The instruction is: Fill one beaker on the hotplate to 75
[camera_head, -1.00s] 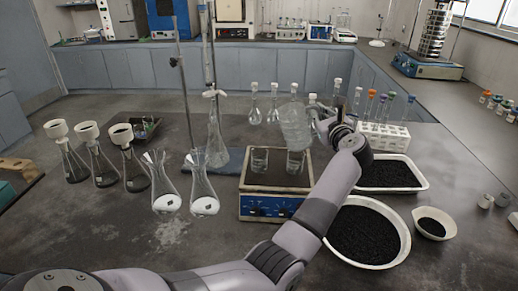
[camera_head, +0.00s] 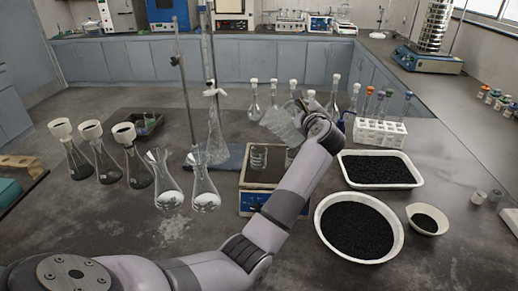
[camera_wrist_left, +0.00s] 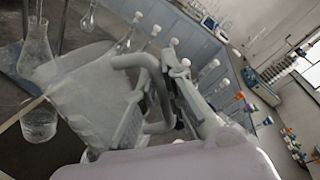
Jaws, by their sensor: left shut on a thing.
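My left gripper (camera_head: 312,122) is shut on a large clear beaker (camera_head: 282,126), held above the hotplate. The held beaker is tilted with its mouth toward the left. In the left wrist view the gripper (camera_wrist_left: 150,95) is beside this beaker (camera_wrist_left: 85,100). The hotplate (camera_head: 252,200) is a blue box with a dark top. A small glass beaker (camera_head: 259,157) stands on its left side and also shows in the left wrist view (camera_wrist_left: 38,122). A second small beaker (camera_head: 290,157) on the right is mostly hidden by my arm. Liquid levels are too small to read. My right gripper is out of view.
Several flasks with white stoppers (camera_head: 254,100) stand behind the hotplate. Two flasks (camera_head: 205,190) and a clamp stand (camera_head: 188,85) are left of it. A white tube rack (camera_head: 378,133), a black-filled tray (camera_head: 380,170) and a round bowl (camera_head: 358,230) stand on the right.

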